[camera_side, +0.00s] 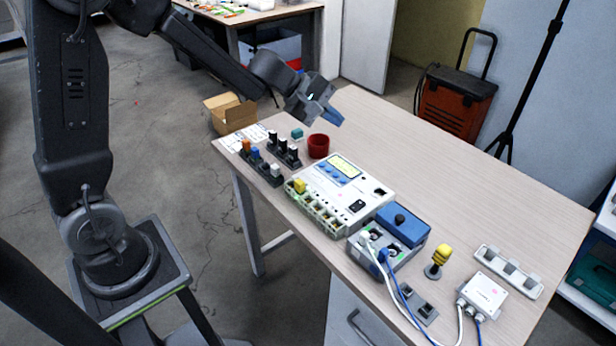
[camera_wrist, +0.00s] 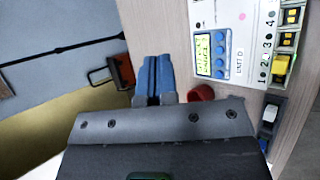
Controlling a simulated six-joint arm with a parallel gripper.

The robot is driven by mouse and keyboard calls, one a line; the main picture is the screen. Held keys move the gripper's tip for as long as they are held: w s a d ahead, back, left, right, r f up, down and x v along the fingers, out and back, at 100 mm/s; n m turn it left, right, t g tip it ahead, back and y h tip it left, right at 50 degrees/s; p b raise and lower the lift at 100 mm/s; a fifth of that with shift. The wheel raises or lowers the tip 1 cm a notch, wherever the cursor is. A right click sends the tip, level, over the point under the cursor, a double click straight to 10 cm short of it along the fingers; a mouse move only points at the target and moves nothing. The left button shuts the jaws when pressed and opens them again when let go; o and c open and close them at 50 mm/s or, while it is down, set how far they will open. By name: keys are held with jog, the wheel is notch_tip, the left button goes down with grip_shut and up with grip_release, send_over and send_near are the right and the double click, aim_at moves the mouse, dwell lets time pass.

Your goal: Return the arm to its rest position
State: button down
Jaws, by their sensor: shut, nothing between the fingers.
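My gripper (camera_side: 333,118) is raised over the far left part of the table (camera_side: 420,150), above and beyond the red cup (camera_side: 318,146). Its blue fingers (camera_wrist: 156,76) lie together in the wrist view with nothing between them. My arm reaches in from the left, with its forearm sloping down to the wrist. In the wrist view the red cup (camera_wrist: 201,93) shows just right of the fingers, partly hidden by my gripper's body.
A white instrument (camera_side: 342,191) with a display sits mid-table. Racks of coloured plugs (camera_side: 262,166) stand to its left. A blue-topped box (camera_side: 403,224), a yellow knob (camera_side: 440,256) and a white cabled box (camera_side: 484,293) are nearer the front. The table's far right is clear.

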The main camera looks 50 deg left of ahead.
jog(key=s+d+r+m+g, duration=0.1)
jog(key=s+d+r+m, duration=0.3)
jog(key=s, duration=0.3)
jog(key=s+d+r+m+g, duration=0.1)
jog(key=s+d+r+m, duration=0.25)
jog(key=s+m, duration=0.35)
jog(key=s+a+m+y, duration=0.2)
jog(key=s+y, duration=0.1)
jog(key=s, duration=0.3)
jog(key=s+a+m+y, duration=0.2)
jog(key=s+a, duration=0.1)
jog(key=s, duration=0.4)
jog(key=shift+a+m+y, duration=0.35)
jog(key=shift+m+y, duration=0.05)
